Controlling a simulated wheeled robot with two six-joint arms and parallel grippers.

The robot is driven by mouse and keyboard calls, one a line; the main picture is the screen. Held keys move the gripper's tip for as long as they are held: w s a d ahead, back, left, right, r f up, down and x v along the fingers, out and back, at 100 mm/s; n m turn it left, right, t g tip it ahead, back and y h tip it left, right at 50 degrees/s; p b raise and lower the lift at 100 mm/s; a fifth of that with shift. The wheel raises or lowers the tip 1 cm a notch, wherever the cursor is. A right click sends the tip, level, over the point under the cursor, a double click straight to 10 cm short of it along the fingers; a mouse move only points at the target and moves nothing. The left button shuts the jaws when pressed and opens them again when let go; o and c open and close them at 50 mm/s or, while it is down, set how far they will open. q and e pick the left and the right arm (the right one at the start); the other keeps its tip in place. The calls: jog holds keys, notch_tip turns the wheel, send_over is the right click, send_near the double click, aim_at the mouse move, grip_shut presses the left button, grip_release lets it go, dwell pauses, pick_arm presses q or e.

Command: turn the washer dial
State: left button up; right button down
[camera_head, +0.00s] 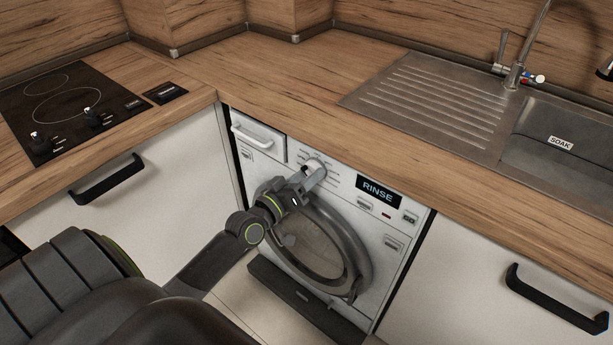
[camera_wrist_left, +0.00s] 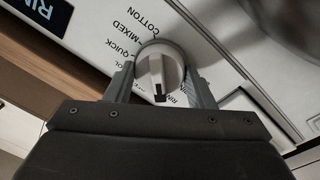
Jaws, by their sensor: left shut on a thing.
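The washer (camera_head: 395,215) is a white front-loader under the counter, with a round dark door. Its display (camera_head: 378,190) reads RINSE. The washer dial (camera_head: 314,166) is on the top panel, left of the display, and is mostly covered by my gripper in the head view. In the left wrist view the dial (camera_wrist_left: 159,72) is white and round with a dark mark, ringed by labels such as COTTON, MIXED and QUICK. My left gripper (camera_head: 312,175) has its two fingers on either side of the dial, shut on it. My right gripper is not in view.
The wooden counter edge (camera_head: 330,140) runs just above the washer panel. A detergent drawer (camera_head: 258,138) is left of the dial. The washer door (camera_head: 318,250) lies below my left arm. A hob (camera_head: 65,105) is at left, and a sink (camera_head: 560,135) at right.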

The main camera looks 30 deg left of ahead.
pick_arm(q)
jog(key=o, duration=1)
jog(key=shift+s, duration=0.15)
jog(key=shift+s+a+f+b, duration=0.15)
jog(key=shift+s+a+b, duration=0.25)
jog(key=shift+s, duration=2.45)
jog(key=shift+s+a+f+b, duration=0.15)
jog(key=shift+s+a+b, duration=0.25)
jog(key=shift+s, duration=2.45)
jog(key=shift+s+a+f+b, duration=0.2)
jog(key=shift+s+b, duration=0.3)
jog(key=shift+s, duration=2.35)
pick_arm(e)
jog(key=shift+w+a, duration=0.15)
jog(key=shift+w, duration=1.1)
pick_arm(q)
jog(key=shift+a, duration=0.1)
